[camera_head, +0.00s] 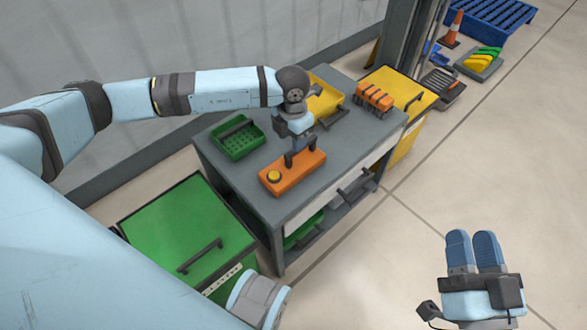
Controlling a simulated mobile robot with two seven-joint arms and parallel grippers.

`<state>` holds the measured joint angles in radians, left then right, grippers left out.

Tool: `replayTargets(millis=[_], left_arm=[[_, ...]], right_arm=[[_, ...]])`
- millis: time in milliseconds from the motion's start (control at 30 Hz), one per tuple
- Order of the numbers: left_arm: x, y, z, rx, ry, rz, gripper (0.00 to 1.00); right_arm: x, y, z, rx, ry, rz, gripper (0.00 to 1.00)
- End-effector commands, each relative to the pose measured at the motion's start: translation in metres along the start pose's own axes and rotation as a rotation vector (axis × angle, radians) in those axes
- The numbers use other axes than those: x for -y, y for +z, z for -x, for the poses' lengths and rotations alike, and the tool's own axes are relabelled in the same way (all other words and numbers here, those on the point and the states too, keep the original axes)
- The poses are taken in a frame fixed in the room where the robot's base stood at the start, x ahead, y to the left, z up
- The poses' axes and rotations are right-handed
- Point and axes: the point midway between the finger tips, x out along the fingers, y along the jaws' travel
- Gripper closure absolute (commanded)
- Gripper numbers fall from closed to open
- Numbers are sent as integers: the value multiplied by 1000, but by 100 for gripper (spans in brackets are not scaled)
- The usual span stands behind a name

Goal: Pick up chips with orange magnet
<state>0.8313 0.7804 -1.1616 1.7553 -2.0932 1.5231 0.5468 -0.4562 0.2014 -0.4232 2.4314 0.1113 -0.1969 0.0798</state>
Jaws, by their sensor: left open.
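The orange magnet (281,182) is a long orange block with a round yellow button at its near left end. It lies on the grey workbench (235,183), near the front edge. My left gripper (301,158) points down at the far half of the magnet. Its fingers are open at the dark parts on top of the block; whether they touch it cannot be told. My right gripper (473,250) is at the bottom right, over the floor and away from the bench. Its two blue fingers are together, with nothing seen between them. I cannot make out any chips.
A green tray (258,142) with a dark handle lies left of the magnet. A yellow tray (328,93) and an orange ribbed block (374,96) are behind. A green bin (165,225) stands left of the bench, a yellow cabinet (399,88) behind it.

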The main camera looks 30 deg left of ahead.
Motion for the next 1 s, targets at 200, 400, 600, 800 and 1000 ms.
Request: replayTargets(millis=[200, 400, 600, 800, 1000], left_arm=[[1, 0, -29, 0, -2, -1, 53], [1, 2, -49, 0, -3, -2, 53], [0, 5, -77, 1, -3, -1, 53], [0, 5, -82, 3, -3, -2, 53], [0, 5, -82, 2, -3, -2, 67]], right_arm=[[-2, 13, 1, 39, -2, -1, 62], [-5, 27, 2, 79, -4, -3, 62], [-8, 47, 4, 147, -10, -6, 62], [-8, 50, 4, 166, -12, -7, 62], [-8, 49, 4, 165, -11, -7, 62]])
